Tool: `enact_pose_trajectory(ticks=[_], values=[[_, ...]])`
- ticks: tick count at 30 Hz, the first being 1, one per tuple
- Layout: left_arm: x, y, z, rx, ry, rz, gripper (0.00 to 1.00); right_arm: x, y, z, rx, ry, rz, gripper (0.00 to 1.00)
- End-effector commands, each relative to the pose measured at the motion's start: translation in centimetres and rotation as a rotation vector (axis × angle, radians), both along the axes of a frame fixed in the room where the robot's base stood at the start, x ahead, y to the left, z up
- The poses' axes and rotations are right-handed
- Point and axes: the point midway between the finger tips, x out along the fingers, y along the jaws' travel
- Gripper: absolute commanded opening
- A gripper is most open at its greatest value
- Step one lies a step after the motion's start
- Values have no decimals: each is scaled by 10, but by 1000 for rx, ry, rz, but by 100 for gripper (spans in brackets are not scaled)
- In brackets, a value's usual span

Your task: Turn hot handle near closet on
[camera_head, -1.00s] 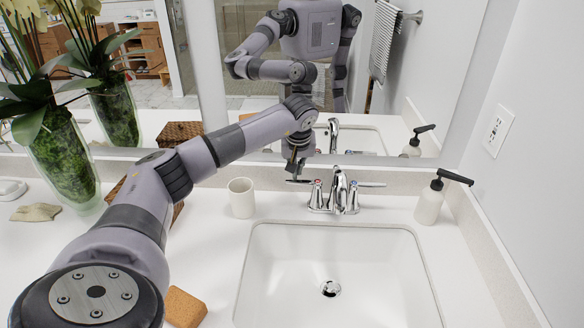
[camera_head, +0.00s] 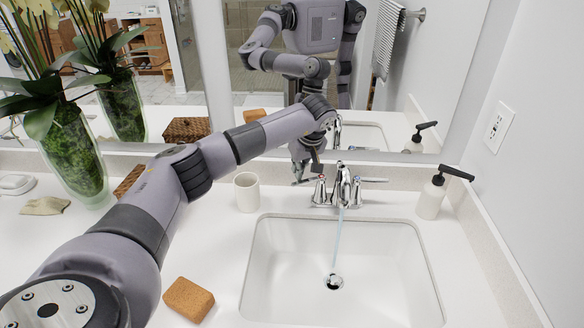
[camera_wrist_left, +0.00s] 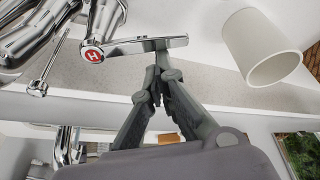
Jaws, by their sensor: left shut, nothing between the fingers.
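The chrome faucet (camera_head: 343,185) stands behind the sink, and a thin stream of water runs from its spout to the drain. The hot handle (camera_head: 318,190) is on the faucet's left side; in the left wrist view it is a chrome lever (camera_wrist_left: 140,46) with a red H cap. My left gripper (camera_head: 303,176) is at the end of this lever. In the left wrist view my left gripper (camera_wrist_left: 160,78) is shut and empty, its fingertips close to the lever; I cannot tell whether they touch. The cold handle (camera_head: 358,190) is on the right. My right gripper is not in view.
A white cup (camera_head: 247,192) stands left of the faucet, near my left arm. A soap dispenser (camera_head: 432,195) stands to the right. A brown sponge (camera_head: 188,300) lies left of the sink (camera_head: 262,268). The mirror (camera_head: 360,110) rises behind the counter.

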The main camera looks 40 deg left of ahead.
Motion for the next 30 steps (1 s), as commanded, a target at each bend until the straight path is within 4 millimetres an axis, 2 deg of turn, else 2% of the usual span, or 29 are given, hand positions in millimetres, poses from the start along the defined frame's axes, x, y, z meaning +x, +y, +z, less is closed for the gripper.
enact_pose_trajectory(ticks=[2,30], values=[[-1,-2,1,0,0,51,0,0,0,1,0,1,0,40],[-10,-12,0,0,-1,42,0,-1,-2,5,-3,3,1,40]])
